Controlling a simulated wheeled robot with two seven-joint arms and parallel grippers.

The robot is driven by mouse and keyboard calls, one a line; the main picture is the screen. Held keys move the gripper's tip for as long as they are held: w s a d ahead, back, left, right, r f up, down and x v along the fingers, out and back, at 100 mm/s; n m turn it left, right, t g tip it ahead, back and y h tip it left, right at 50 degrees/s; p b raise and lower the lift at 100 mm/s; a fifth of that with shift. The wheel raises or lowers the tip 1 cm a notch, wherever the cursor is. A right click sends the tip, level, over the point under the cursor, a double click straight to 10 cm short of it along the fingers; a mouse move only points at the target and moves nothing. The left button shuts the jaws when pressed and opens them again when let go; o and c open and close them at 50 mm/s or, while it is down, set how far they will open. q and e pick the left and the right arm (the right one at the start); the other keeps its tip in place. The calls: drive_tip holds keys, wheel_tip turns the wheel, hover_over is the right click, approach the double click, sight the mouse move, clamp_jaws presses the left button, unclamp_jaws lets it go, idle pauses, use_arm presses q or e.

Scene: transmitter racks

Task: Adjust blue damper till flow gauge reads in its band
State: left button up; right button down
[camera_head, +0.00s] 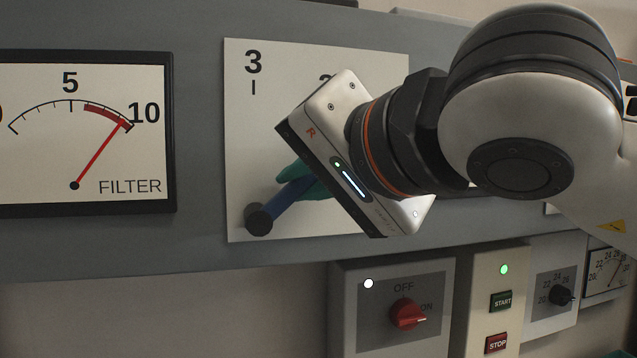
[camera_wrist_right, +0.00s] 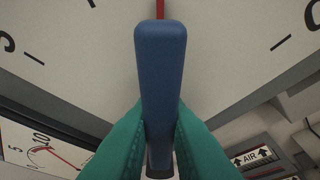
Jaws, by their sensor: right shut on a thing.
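The blue damper handle (camera_head: 287,199) sits on a white scale plate (camera_head: 250,130) in the head view, slanting up and right from a dark round pivot (camera_head: 258,220). My right gripper (camera_head: 303,182) has its green fingers shut on it and its body hides much of the plate. In the right wrist view the blue handle (camera_wrist_right: 160,75) stands between the two green fingers (camera_wrist_right: 160,135). A gauge labelled FILTER (camera_head: 70,125) is at the left, its red needle near 10, at the upper end of the red arc. No gauge labelled flow is readable. My left gripper is not in view.
Below the panel are a box with a red OFF/ON rotary switch (camera_head: 406,314), a START button (camera_head: 501,301), a STOP button (camera_head: 496,343) and a black dial knob (camera_head: 561,295). A small gauge (camera_head: 606,274) is at the far right. My right arm covers the upper right.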

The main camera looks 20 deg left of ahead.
drive_tip(key=c, duration=1.4)
unclamp_jaws()
drive_tip(key=b+v, duration=0.3)
drive_tip(key=v, duration=0.9)
drive_tip(key=shift+b, duration=0.35)
drive_tip(key=shift+f, duration=0.15)
